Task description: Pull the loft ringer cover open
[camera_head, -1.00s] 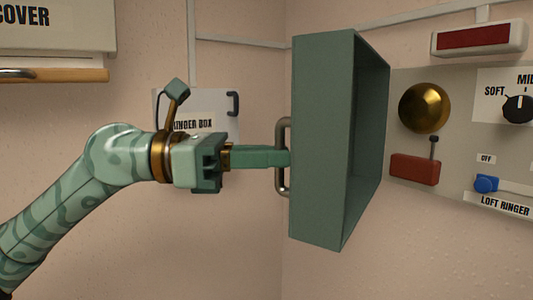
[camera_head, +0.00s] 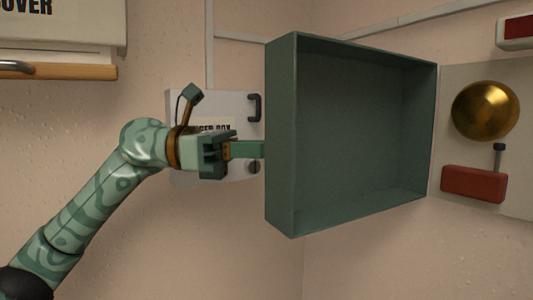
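The loft ringer cover (camera_head: 355,130) is a green box-shaped lid. It stands swung out from the wall, with its hollow inside facing me and its right edge beside the ringer panel. My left gripper (camera_head: 257,149) comes in from the left, its fingers together and reaching behind the cover's left edge. The cover's metal handle and the fingertips are hidden behind that edge; the earlier frame shows the fingers at the handle. The uncovered panel shows a brass bell (camera_head: 485,110) and a red block with a striker (camera_head: 473,184). My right gripper is not in view.
A white ringer box (camera_head: 210,106) with a dark handle is on the wall behind my gripper. A cream box with a wooden bar (camera_head: 60,72) is at upper left. A red-windowed unit (camera_head: 519,31) is at upper right. The space below the cover is clear.

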